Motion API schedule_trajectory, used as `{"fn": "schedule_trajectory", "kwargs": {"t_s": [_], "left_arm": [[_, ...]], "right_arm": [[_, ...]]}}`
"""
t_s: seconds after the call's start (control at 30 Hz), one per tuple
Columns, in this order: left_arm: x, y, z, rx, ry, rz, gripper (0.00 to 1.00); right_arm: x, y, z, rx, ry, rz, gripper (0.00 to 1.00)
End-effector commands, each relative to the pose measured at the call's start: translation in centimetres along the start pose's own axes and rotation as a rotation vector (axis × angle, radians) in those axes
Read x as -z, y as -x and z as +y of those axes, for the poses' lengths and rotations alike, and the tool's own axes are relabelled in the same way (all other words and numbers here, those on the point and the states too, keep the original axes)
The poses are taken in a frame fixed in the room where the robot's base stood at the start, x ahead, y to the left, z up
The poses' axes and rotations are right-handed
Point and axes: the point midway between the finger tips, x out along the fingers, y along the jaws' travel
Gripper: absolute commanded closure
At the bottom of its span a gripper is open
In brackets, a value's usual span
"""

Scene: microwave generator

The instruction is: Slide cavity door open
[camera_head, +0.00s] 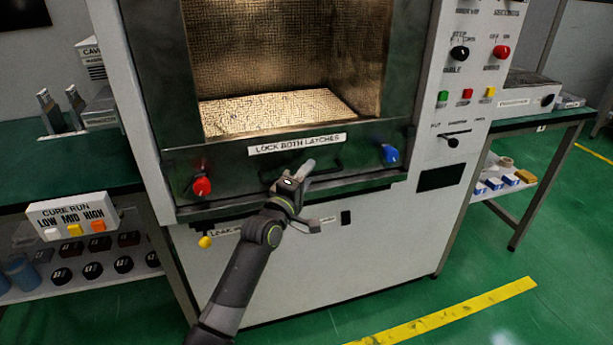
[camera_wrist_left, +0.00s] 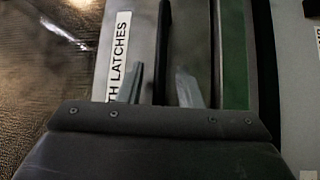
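The cavity door (camera_head: 225,172) is a dark glossy panel on the front of the white machine, with a "LOCK BOTH LATCHES" label. Behind its window is the lit, mesh-lined cavity (camera_head: 280,60). A black bar handle (camera_head: 330,168) sits below the label; it also shows in the left wrist view (camera_wrist_left: 164,45). A red latch knob (camera_head: 201,186) is at the door's lower left and a blue one (camera_head: 389,154) at its lower right. My left gripper (camera_head: 312,194) is open in front of the handle. In the wrist view its fingers (camera_wrist_left: 160,86) lie either side of the bar; contact cannot be told.
A green-topped bench (camera_head: 100,160) with a "CURE RUN" button box (camera_head: 75,218) stands left. A control panel (camera_head: 470,70) with knobs and buttons is right of the cavity. A side table (camera_head: 540,118) stands further right. The green floor in front is clear.

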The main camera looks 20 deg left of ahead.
Motion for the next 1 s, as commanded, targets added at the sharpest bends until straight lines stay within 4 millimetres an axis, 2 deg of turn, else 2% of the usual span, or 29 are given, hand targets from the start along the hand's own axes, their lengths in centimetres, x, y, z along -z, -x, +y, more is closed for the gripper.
{"fn": "schedule_trajectory", "kwargs": {"t_s": [0.2, 0.47, 0.93, 1.0], "left_arm": [[0.0, 0.0, 0.0, 0.000, 0.000, 0.000, 0.68], [0.0, 0.0, 0.0, 0.000, 0.000, 0.000, 1.00], [0.1, -0.1, 0.3, 0.000, 0.000, 0.000, 1.00], [0.1, -0.1, 0.6, 0.000, 0.000, 0.000, 1.00]], "right_arm": [[-0.6, 0.0, -0.1, 0.002, -0.004, -0.008, 0.00], [-0.3, -0.1, -0.2, 0.003, -0.003, -0.003, 0.00], [0.4, 0.1, -0.2, 0.003, 0.000, 0.016, 0.00], [-0.3, -0.6, -0.1, -0.001, 0.004, 0.008, 0.00]]}}
